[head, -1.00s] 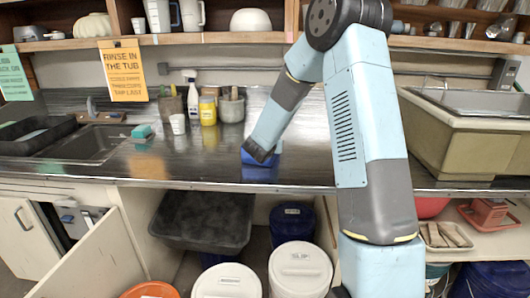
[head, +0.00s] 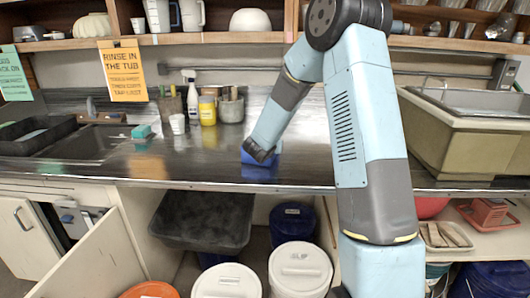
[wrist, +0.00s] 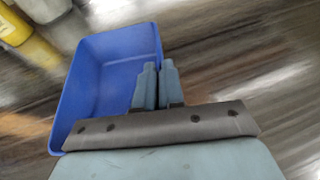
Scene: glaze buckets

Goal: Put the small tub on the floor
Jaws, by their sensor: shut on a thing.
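The small tub is a blue, open, rectangular tub (wrist: 110,85), empty inside, in the wrist view. In the head view it is mostly hidden behind my gripper, and a strip of it shows low on the dark counter (head: 274,159). My gripper (wrist: 157,84) has its two grey fingers close together at the tub's right wall, shut on that wall. In the head view my gripper (head: 262,158) is at the tub, over the counter (head: 200,160). I cannot tell whether the tub touches the counter.
A white cup (head: 177,124), yellow jar (head: 208,111) and spray bottle (head: 192,98) stand left of the tub. A sink basin (head: 470,130) is at right. Below the counter are a dark grey bin (head: 203,222), white-lidded buckets (head: 300,266) and a blue bucket (head: 293,217).

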